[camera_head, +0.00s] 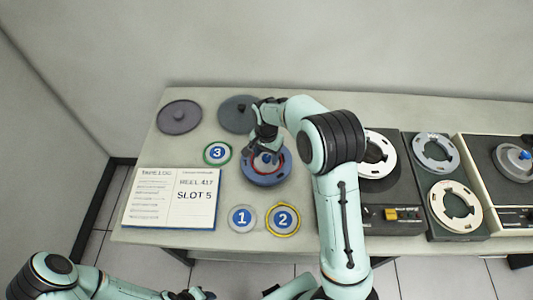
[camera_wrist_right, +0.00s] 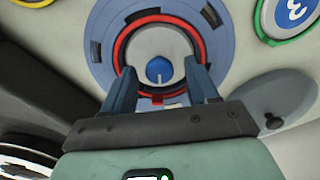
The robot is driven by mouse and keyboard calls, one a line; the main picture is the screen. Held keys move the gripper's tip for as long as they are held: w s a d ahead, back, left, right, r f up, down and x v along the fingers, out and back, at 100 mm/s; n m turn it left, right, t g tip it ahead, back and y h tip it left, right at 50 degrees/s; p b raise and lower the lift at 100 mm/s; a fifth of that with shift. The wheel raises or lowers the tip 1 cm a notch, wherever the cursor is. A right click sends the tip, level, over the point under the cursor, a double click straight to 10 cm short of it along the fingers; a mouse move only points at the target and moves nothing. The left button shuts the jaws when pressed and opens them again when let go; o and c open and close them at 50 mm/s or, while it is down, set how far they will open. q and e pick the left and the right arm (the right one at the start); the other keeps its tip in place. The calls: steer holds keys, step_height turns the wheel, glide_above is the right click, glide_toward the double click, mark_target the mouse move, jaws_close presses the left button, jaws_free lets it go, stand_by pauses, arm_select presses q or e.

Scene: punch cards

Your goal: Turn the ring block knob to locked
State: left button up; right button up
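A round blue block (camera_head: 268,178) with a red ring inside it lies on the table, below my right gripper. In the right wrist view, the blue block (camera_wrist_right: 103,45) surrounds the red ring (camera_wrist_right: 119,52) and a pale centre. A small round blue knob (camera_wrist_right: 159,68) with a light line sits in that centre; a red tab is below it. My right gripper (camera_wrist_right: 162,75) is open, its two fingers on either side of the knob with visible gaps. Finger contact with the ring cannot be told. My left gripper (camera_head: 190,294) is low at the front edge of the view, mostly cut off.
Numbered discs 1 (camera_head: 242,217), 2 (camera_head: 282,219) and 3 (camera_head: 217,153) lie around the block. An open logbook (camera_head: 172,198) is at left. Two dark lids (camera_head: 179,116) lie behind. Decks with reels (camera_head: 436,152) stand at right; the far one has a blue knob (camera_head: 524,155).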

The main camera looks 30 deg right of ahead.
mark_target(266, 157)
step_height(266, 157, up, 14)
steer(key=p, duration=0.1)
steer(key=shift+f, duration=0.25)
steer(key=shift+f, duration=0.1)
stand_by(0.5)
